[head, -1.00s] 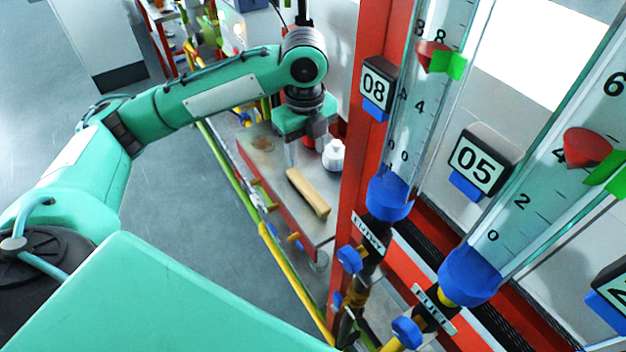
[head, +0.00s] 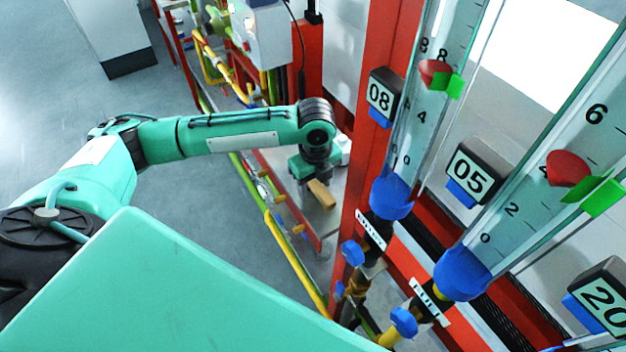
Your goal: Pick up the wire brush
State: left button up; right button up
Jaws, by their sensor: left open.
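The wire brush is a tan wooden bar (head: 322,194) lying on the grey bench top (head: 328,218) in the head view. Only its near end shows; the rest is hidden under my left gripper. My left gripper (head: 303,181) points down just above or beside the brush and is open. I cannot tell whether its fingers straddle the brush or touch it. My right gripper is not in view.
A white bottle (head: 345,148) stands close behind my gripper, partly hidden. A red upright post (head: 358,150) and flow tubes with blue fittings (head: 392,197) stand right of the bench. Yellow and green pipes (head: 285,243) run along its left side.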

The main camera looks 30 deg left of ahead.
aim_at(316, 183)
pick_arm(q)
jog(key=shift+f, duration=0.1)
jog(key=c, duration=1.1)
notch_tip(316, 183, up, 20)
jog(key=b, duration=0.3)
jog(key=shift+o, duration=0.7)
